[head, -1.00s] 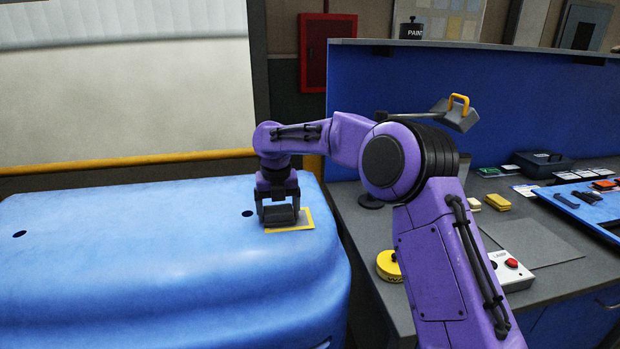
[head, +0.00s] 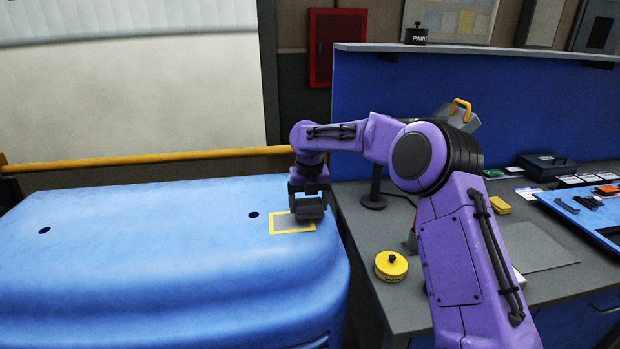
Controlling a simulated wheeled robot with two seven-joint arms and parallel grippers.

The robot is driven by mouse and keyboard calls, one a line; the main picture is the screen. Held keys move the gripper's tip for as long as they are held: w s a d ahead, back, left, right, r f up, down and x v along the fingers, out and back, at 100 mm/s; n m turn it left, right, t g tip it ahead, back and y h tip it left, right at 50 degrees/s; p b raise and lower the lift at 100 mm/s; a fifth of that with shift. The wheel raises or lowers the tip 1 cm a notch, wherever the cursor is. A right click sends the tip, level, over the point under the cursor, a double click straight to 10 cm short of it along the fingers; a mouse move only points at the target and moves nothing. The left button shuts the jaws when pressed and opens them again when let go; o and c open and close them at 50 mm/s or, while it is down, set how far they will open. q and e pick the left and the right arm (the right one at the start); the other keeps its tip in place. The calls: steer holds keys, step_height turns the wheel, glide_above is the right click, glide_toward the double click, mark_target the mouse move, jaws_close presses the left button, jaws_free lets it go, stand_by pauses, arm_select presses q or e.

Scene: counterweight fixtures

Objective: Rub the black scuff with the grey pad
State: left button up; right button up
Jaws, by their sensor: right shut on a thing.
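My right gripper (head: 309,198) points down over the blue panel and is shut on the grey pad (head: 311,210), a dark block between its fingers. The pad is at the right edge of a yellow square outline (head: 274,223) on the panel and covers part of it. I cannot tell whether the pad touches the surface. Inside the outline a greyish patch (head: 290,223) shows. I see no distinct black scuff there; the part behind the pad is hidden. My left gripper is not in view.
The blue panel (head: 150,250) has two dark holes. A grey bench (head: 375,240) at the right bears a yellow tin (head: 391,266), a yellow block (head: 500,204), a dark box (head: 546,167) and a blue tray (head: 590,212). A yellow rail (head: 150,160) runs behind the panel.

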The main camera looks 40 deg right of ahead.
steer(key=shift+r+p, duration=1.8)
steer(key=shift+p, duration=0.05)
steer(key=shift+r, duration=1.05)
